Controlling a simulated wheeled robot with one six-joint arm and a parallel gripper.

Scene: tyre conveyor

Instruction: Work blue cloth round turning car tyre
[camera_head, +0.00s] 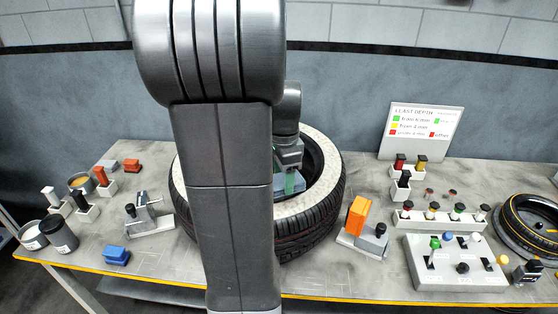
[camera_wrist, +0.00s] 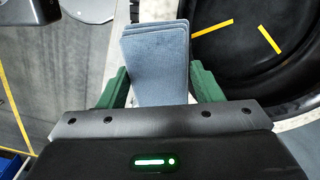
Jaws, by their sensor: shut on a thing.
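The car tyre (camera_head: 323,205) lies flat on the bench with a pale upper sidewall, partly hidden behind my arm. My gripper (camera_head: 291,181) is over the tyre's opening, near its inner edge. It is shut on the blue cloth (camera_head: 281,183). In the wrist view the folded grey-blue cloth (camera_wrist: 155,60) sits between the green fingers of my gripper (camera_wrist: 157,88) and sticks out beyond them. The tyre's dark inside (camera_wrist: 265,50), with yellow marks, shows to its right. I cannot tell whether the cloth touches the tyre.
A control box (camera_head: 452,265) with knobs and an orange-topped tool (camera_head: 356,216) stand right of the tyre. A sign (camera_head: 420,130) stands behind. A second tyre (camera_head: 530,222) is at the far right. Cups, a blue block (camera_head: 117,255) and a metal gauge (camera_head: 148,215) lie left.

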